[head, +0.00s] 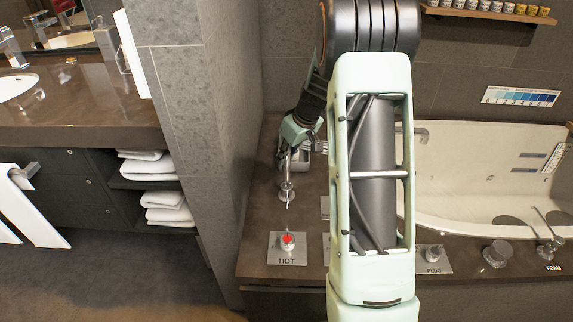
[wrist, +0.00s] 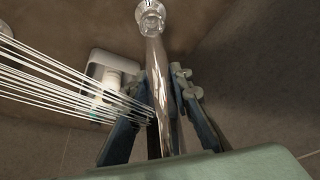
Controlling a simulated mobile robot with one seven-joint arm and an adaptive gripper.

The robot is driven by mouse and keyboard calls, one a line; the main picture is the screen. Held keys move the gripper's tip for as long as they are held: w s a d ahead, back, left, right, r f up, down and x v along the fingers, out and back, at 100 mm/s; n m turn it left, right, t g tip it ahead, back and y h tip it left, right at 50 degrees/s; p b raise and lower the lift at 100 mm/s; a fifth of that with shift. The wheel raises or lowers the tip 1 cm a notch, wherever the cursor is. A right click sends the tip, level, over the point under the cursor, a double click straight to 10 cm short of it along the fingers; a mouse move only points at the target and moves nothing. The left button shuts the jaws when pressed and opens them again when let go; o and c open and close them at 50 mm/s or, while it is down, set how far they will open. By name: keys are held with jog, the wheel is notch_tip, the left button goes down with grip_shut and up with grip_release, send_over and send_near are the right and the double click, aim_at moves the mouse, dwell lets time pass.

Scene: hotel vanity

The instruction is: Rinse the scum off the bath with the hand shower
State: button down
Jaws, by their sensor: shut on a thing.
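My gripper (head: 294,150) is at the far left corner of the bath surround, shut on the chrome hand shower (head: 286,170). The handle runs down toward a round chrome fitting on the brown deck; I cannot tell whether it is seated there. In the wrist view, my gripper's fingers (wrist: 163,85) lie on both sides of the hand shower (wrist: 160,60). Thin white streaks like water jets fan out to the left there. The white bath (head: 450,190) is at right, with dark scum-like patches (head: 510,221) on its floor. My arm hides its left part.
A red-topped HOT control (head: 287,240), a PLUG control (head: 433,252), a dark knob (head: 497,252) and a FOAM control (head: 548,250) line the front deck. A pale holder (wrist: 112,70) stands near the gripper. A tiled wall (head: 195,120) separates the vanity at left.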

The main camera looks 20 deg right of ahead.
notch_tip(320, 180, up, 3)
jog(key=shift+f, duration=0.15)
jog(key=shift+d, duration=0.25)
jog(key=s+d+f+b, duration=0.1)
jog(key=s+d+b, duration=0.4)
jog(key=d, duration=0.7)
jog(key=shift+d, duration=0.15)
jog(key=shift+f, duration=0.1)
jog(key=s+d+p, duration=0.1)
jog(key=s+d, duration=0.4)
jog(key=d, duration=0.7)
jog(key=shift+d+r+n+y, duration=0.3)
jog(key=shift+d+r+y, duration=0.05)
jog(key=shift+d+y, duration=0.05)
